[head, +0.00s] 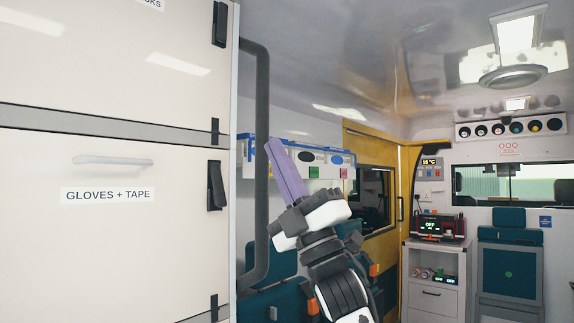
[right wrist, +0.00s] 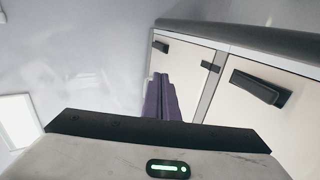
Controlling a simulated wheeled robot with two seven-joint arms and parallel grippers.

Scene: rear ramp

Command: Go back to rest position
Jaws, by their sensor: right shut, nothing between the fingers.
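My right gripper (head: 277,150) is raised in the middle of the head view, with its purple fingers pointing up and slightly left. The fingers are closed together and hold nothing. The gripper also shows in the right wrist view (right wrist: 161,80), with its fingers toward the pale cabinet doors. It stands to the right of the cabinet in the head view; I cannot tell the exact gap. My left gripper is in neither view.
A tall white cabinet (head: 70,245) labelled "GLOVES + TAPE" fills the left. A dark grab rail (head: 262,130) runs beside it. Behind my arm are a wall rack (head: 345,166) and teal seats. A teal seat (head: 508,268) and equipment stand (head: 432,301) are at the far right.

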